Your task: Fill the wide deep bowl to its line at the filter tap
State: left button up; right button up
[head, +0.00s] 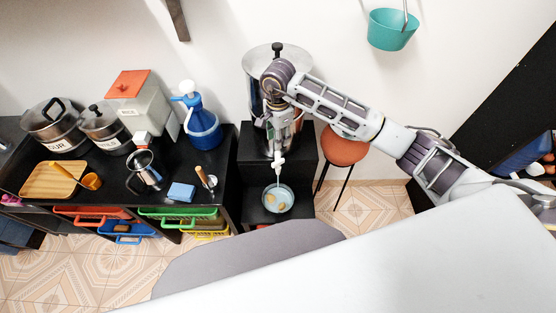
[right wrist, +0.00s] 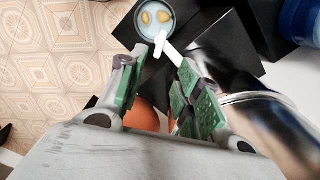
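A round bowl (head: 278,199) stands on the low black step under the filter's tap; its top also shows in the right wrist view (right wrist: 155,20). Its inside is pale, with yellowish pieces in it. I cannot make out a line or the water level. The white tap (head: 279,162) sits above the bowl, and its pale end (right wrist: 162,44) shows near my fingertips in the wrist view. My right gripper (head: 280,128) is at the tap. Its green-padded fingers (right wrist: 160,66) are apart, one on each side of the tap end. Contact is unclear. My left gripper is out of view.
The steel filter (head: 262,62) stands on a black stand (head: 247,146). An orange stool (head: 343,148) is right of it. The black counter (head: 112,178) on the left holds pots, a blue jug (head: 203,128) and a blue sponge (head: 181,192). A teal bucket (head: 390,30) hangs above.

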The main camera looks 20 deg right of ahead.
aim_at(278, 161)
jog(key=shift+f, duration=0.2)
jog(key=shift+f+p, duration=0.95)
jog(key=shift+f, duration=5.75)
grip_shut()
